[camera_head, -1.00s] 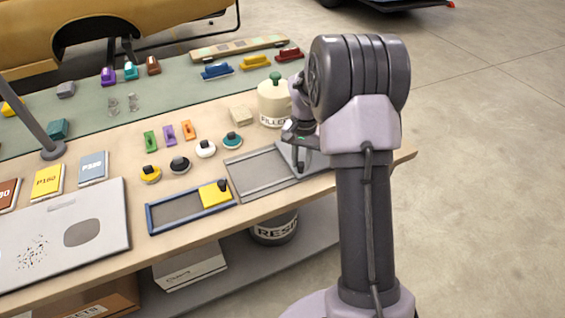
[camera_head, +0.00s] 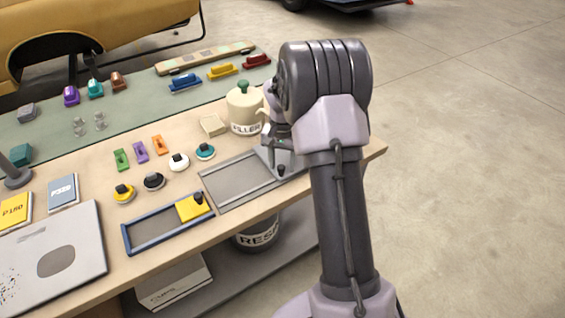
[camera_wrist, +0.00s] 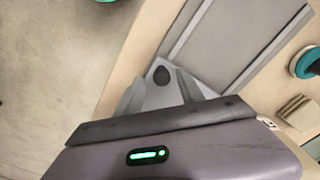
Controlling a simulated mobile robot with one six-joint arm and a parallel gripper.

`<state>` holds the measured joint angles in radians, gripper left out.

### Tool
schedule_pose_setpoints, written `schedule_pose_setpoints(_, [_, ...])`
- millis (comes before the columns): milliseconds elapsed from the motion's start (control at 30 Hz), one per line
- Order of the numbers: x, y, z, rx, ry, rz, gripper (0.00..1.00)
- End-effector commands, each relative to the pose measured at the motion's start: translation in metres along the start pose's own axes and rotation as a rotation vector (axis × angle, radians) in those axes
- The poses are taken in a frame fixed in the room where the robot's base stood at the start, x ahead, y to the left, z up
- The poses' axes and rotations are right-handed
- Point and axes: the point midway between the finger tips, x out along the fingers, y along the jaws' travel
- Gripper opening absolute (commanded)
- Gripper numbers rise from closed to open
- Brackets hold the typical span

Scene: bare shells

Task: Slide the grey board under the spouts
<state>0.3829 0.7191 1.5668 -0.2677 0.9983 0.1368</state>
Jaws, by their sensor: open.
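The grey board (camera_head: 266,163) is a flat plate with a black knob (camera_head: 281,171). It sits at the right end of a grey framed track (camera_head: 232,183) near the table's front edge. My gripper (camera_head: 281,149) is at the board, partly hidden by my arm. In the wrist view my open fingers (camera_wrist: 163,94) point towards the knob (camera_wrist: 161,75), which shows just beyond and between them. I cannot tell whether they touch it. A cream pot labelled FILLER (camera_head: 244,110), with a green knob and a small spout, stands behind the board.
A blue frame (camera_head: 150,241) with a yellow plate (camera_head: 194,207) lies to the left. Several round knobs (camera_head: 178,162) and small coloured blocks (camera_head: 141,152) stand behind the tracks. A beige block (camera_head: 213,125) lies beside the pot. The table's right end is close to my arm.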

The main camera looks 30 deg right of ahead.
Motion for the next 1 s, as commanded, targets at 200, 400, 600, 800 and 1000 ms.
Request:
schedule_pose_setpoints(200, [-0.036,0.0,0.0,0.0,0.002,-0.001,0.45])
schedule_pose_setpoints(400, [-0.107,0.0,-0.001,0.0,0.004,-0.001,0.45])
schedule_pose_setpoints(600, [-0.158,0.0,0.0,0.001,0.003,-0.001,0.45])
schedule_pose_setpoints(800, [-0.174,0.0,0.0,0.001,0.001,0.001,0.45])
schedule_pose_setpoints(1000, [-0.174,0.0,0.0,0.001,0.001,0.001,0.45])
